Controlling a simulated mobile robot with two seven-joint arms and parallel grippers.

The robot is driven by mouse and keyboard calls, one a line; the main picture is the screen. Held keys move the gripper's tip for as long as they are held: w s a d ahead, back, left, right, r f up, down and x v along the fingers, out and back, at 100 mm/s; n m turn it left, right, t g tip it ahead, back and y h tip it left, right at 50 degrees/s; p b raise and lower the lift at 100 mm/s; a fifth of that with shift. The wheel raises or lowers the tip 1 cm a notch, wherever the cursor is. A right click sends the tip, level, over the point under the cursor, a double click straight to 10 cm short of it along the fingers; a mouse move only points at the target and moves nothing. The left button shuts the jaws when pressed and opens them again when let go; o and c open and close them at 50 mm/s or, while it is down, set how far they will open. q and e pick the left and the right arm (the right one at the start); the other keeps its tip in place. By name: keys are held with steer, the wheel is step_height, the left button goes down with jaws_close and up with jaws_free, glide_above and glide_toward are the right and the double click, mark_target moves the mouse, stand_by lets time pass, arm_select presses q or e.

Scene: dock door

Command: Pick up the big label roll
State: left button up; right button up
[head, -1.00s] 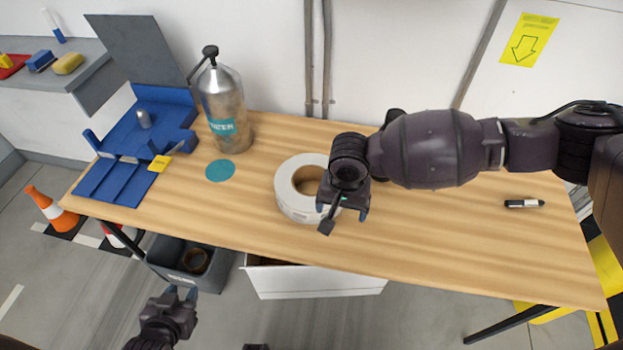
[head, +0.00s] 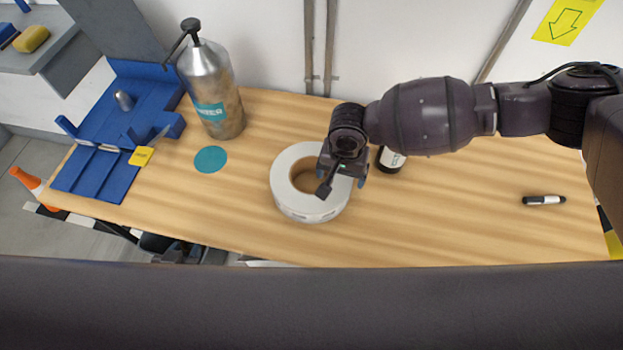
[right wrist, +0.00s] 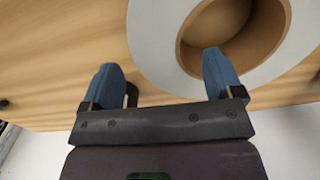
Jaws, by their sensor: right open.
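The big label roll (head: 284,185) is a thick white ring with a brown core, lying flat on the wooden table. It also shows in the right wrist view (right wrist: 158,40). My right gripper (head: 342,176) is open above the roll's right side. Nothing is between the fingers but part of the ring below. My left gripper (head: 195,254) is mostly hidden beyond the table's front edge; its jaws are unclear.
A metal canister (head: 212,90) with a pump and a teal disc (head: 210,159) stand left of the roll. A blue tray (head: 95,175) is farther left. A marker (head: 544,200) lies right. The table's front is clear.

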mark_target(341, 182)
steer(key=shift+s+d+f+b, duration=0.1)
steer(key=shift+f+b, duration=0.2)
steer(key=shift+f, duration=1.25)
steer(key=shift+d+f+b, duration=0.1)
steer(key=shift+f+b, duration=0.2)
steer(key=shift+f, duration=1.2)
steer(key=c, duration=1.5)
steer(key=shift+r, duration=0.1)
steer(key=shift+c, duration=0.2)
steer(key=shift+r, duration=0.1)
